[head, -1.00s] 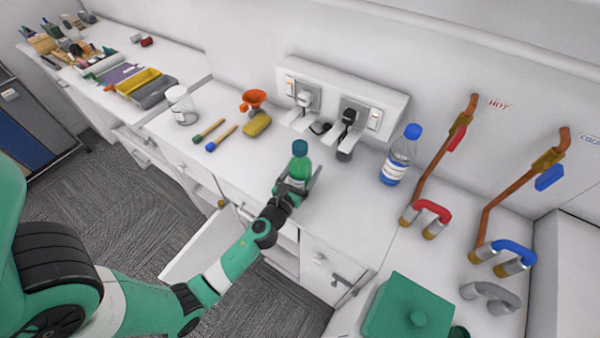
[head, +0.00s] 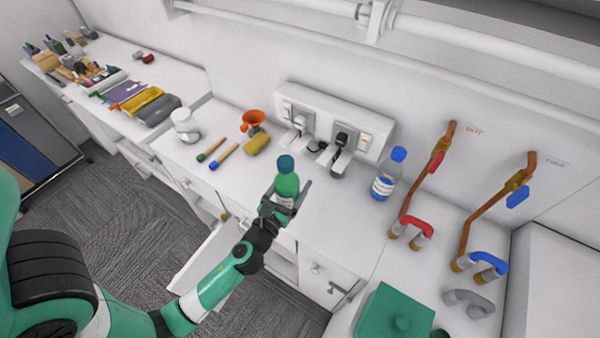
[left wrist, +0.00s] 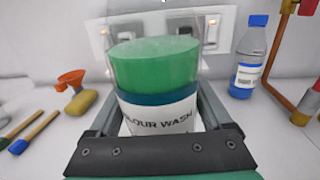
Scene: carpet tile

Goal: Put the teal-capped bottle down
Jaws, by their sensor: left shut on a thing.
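The teal-capped bottle (head: 287,184) has green contents and a white label, and it stands roughly upright above the worktop near its front edge. My left gripper (head: 285,200) is shut on it, with one finger on each side. In the left wrist view the bottle (left wrist: 155,75) fills the middle, with its label reading "COLOUR WASH" between the fingers. Its cap is not clearly seen there. I cannot tell whether its base touches the white worktop (head: 335,222). My right gripper is not in view.
A blue-capped bottle (head: 387,177) stands to the right, near copper pipes (head: 430,180). Behind is a socket box (head: 335,120) with plugs. To the left are a yellow sponge (head: 257,144), an orange funnel (head: 253,119), two brushes (head: 222,157) and a jar (head: 184,127). An open drawer (head: 205,262) is below.

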